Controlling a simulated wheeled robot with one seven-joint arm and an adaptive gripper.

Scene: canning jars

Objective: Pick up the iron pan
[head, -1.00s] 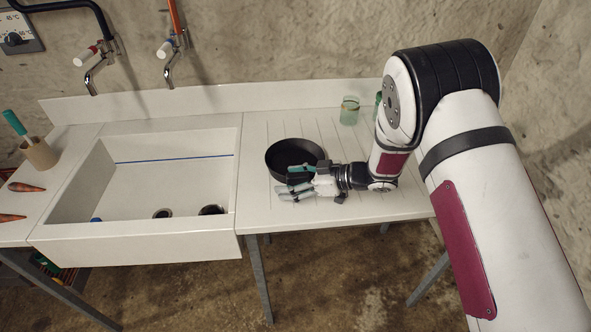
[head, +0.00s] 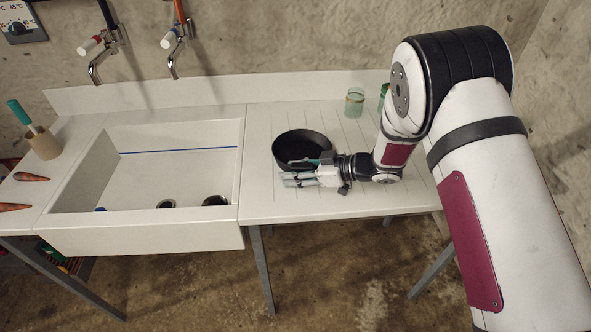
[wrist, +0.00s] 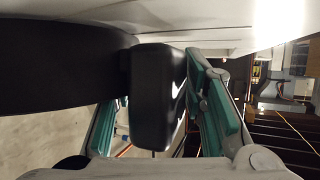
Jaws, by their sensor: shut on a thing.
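The iron pan (head: 301,147) is black, round and deep, and sits upright on the ribbed white drainboard right of the sink. My gripper (head: 290,174) is at the pan's near side, with its arm reaching in from the right. In the wrist view the dark pan body (wrist: 55,62) fills the upper left. A black block, which looks like the pan's handle (wrist: 157,97), stands between my teal-padded fingers, and they are shut on it. The head view hides the handle behind the gripper. I see no clear gap under the pan.
The white sink (head: 180,178) lies to the left, with taps (head: 172,60) on the wall above. Two greenish jars (head: 355,102) stand at the back right, one partly behind my arm. A brown cup (head: 44,145) and carrots (head: 30,177) are far left. The drainboard (head: 262,195) is otherwise clear.

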